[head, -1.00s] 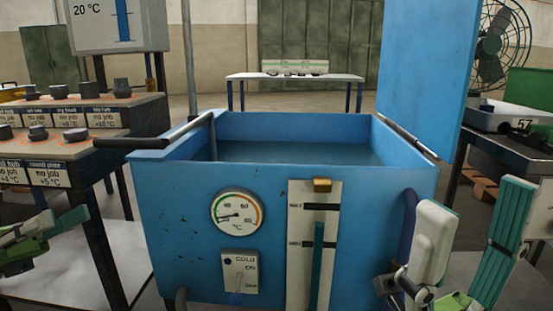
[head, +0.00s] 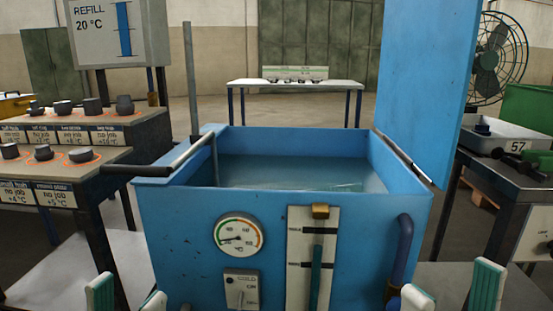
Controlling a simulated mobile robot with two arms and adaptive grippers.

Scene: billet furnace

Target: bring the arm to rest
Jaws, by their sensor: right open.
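My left gripper (head: 127,297) shows at the bottom edge, left of the blue tank. Its two white and green fingertips stand apart, with nothing seen between them. My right gripper (head: 452,291) is at the bottom edge, right of the tank. Its fingertips are apart and it looks empty. The rest of both arms is cut off by the frame. The blue tank (head: 175,240) stands between them with its lid (head: 425,90) raised, and water (head: 290,172) shows inside.
A stepped rack (head: 125,130) with several dark round pieces is at left, under a "REFILL 20 °C" display (head: 88,25). A grey tray marked 57 (head: 510,145) sits on a bench at right. A table (head: 290,84) and a fan (head: 490,60) stand behind.

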